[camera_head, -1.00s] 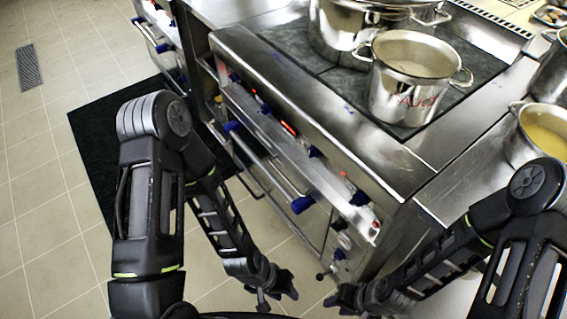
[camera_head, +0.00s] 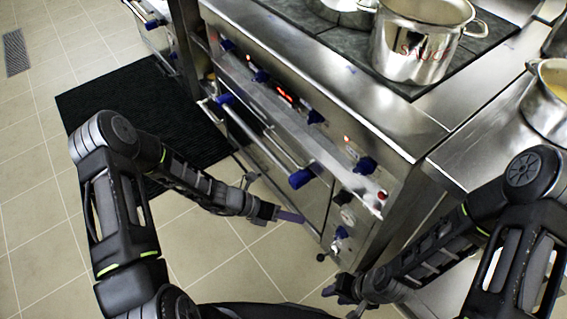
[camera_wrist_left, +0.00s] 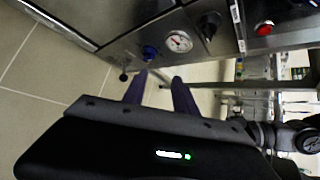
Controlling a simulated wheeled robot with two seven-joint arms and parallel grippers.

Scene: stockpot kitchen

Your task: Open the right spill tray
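The steel stove (camera_head: 300,85) has a sloping front with blue knobs and a long bar handle (camera_head: 262,142) with blue ends. I cannot clearly pick out the right spill tray's edge on this front. My left gripper (camera_head: 290,216) is low in front of the stove, below the right end of the bar handle. In the left wrist view its two purple fingers (camera_wrist_left: 159,82) are apart with nothing between them. They point toward the lower panel with a gauge (camera_wrist_left: 178,41) and a blue knob (camera_wrist_left: 149,52). My right gripper (camera_head: 345,292) is near the stove's right corner; its finger opening is unclear.
A pot (camera_head: 412,45) stands on the cooktop, with another behind it. A third pot (camera_head: 548,105) is on the right counter. A black mat (camera_head: 145,110) lies on the tiled floor (camera_head: 50,210) to the left. A red button (camera_wrist_left: 264,28) is on the panel.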

